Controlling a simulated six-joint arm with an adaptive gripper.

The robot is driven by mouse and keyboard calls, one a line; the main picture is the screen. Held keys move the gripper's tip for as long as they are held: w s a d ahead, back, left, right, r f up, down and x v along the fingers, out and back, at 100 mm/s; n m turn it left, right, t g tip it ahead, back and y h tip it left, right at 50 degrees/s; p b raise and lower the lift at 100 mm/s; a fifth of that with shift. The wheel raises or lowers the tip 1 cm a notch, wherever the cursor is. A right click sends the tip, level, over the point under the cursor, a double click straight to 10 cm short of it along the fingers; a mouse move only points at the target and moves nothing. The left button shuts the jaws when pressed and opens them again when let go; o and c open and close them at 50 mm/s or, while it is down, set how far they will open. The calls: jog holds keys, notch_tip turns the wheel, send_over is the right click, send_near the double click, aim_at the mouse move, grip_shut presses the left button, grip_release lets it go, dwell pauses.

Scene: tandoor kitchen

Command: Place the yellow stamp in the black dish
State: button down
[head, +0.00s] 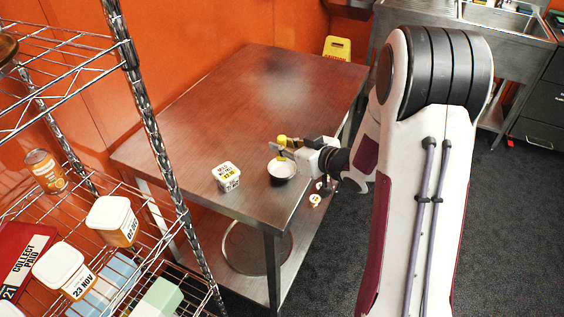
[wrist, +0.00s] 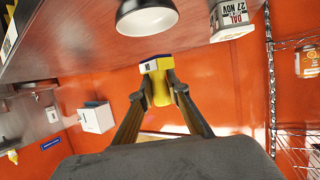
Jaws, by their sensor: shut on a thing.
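The yellow stamp (wrist: 160,92) is between the two fingers of my gripper (wrist: 159,94) in the wrist view, its pale and dark-blue base beyond the fingertips. In the head view the stamp (head: 282,140) shows as a small yellow spot at the tip of my gripper (head: 286,147), which is shut on it. The black dish (head: 282,171), white inside, stands on the steel table (head: 220,125). The stamp shows just above the dish in the head view and apart from it. The dish (wrist: 147,20) is also at the top of the wrist view.
A white labelled tub (head: 227,177) stands left of the dish on the table. A wire rack (head: 150,125) with tubs and a jar is at the left. A yellow object (head: 337,47) is beyond the table's far end. The table's far part is clear.

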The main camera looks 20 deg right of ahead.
jog(key=shift+f, duration=1.1)
jog(key=shift+f, duration=2.05)
jog(key=shift+f, duration=0.15)
jog(key=c, duration=2.2)
grip_release()
jog(key=shift+v, duration=6.1)
jog(key=shift+w, duration=0.15)
